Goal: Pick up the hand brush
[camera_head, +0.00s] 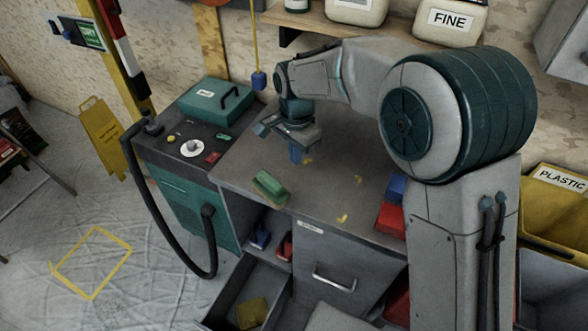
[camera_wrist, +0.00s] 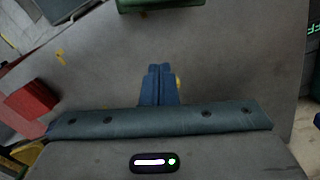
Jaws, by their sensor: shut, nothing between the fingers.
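A green, oblong, block-like item (camera_head: 270,186) lies near the front left edge of the grey workbench (camera_head: 330,190). It may be the hand brush, but its bristles and handle cannot be made out. A green thing, probably the same one, shows at the top edge of the wrist view (camera_wrist: 158,4), cut off by the frame. My gripper (camera_head: 296,156) is above the bench, behind and to the right of the green item and apart from it. Its blue fingers are together and empty in the wrist view (camera_wrist: 160,72).
Red (camera_head: 390,218) and blue (camera_head: 396,187) blocks sit at the bench's right. Yellow scraps (camera_head: 342,218) lie on top. A teal machine (camera_head: 190,150) with a black hose adjoins the left. Below, an open drawer (camera_head: 225,318) holds something yellow. Jugs (camera_head: 450,20) stand on a shelf behind.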

